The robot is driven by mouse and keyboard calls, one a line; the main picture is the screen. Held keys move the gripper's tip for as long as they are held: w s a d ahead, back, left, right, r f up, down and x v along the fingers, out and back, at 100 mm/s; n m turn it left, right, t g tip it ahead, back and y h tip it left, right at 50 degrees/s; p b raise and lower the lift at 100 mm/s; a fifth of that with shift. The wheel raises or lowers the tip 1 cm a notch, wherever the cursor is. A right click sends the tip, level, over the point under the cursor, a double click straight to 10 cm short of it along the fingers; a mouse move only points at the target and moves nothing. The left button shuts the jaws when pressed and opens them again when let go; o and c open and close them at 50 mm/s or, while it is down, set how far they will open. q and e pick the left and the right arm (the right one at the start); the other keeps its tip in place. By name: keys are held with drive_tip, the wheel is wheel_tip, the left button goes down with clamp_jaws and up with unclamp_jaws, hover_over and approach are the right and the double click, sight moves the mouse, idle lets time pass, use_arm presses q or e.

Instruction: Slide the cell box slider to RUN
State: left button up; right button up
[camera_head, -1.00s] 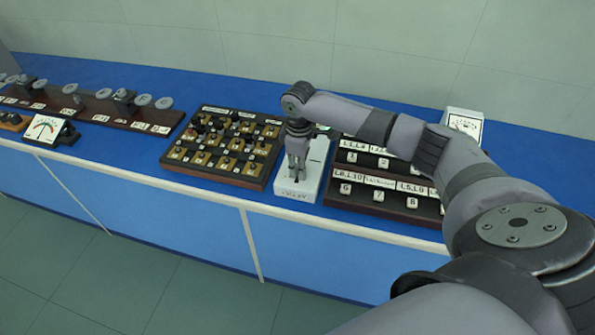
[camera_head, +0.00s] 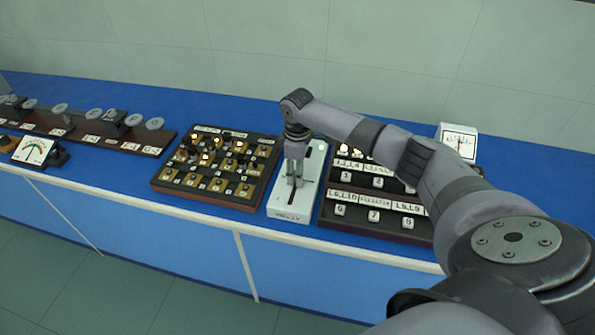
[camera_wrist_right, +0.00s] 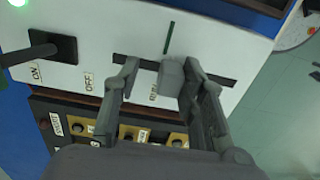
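The white cell box (camera_head: 289,207) stands on the blue bench between two dark boards. My right gripper (camera_head: 295,178) points down over its top. In the right wrist view the box's white panel (camera_wrist_right: 120,22) has a dark slot, with a grey slider knob (camera_wrist_right: 172,78) in it. My right gripper (camera_wrist_right: 160,66) is open, with a finger on either side of the knob. The right finger is close against the knob; the left one has a gap. My left gripper is not in view.
A black lever switch (camera_wrist_right: 55,48) with ON and OFF labels and a lit green lamp (camera_wrist_right: 17,3) share the panel. A board with lit spots (camera_head: 215,165) stands left, a numbered key board (camera_head: 370,215) right. A dial meter (camera_head: 458,142) stands behind.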

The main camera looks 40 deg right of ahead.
drive_tip(key=shift+r, duration=0.2)
wheel_tip(320, 180, up, 12)
idle(0.4)
drive_tip(key=shift+a+f, duration=0.1)
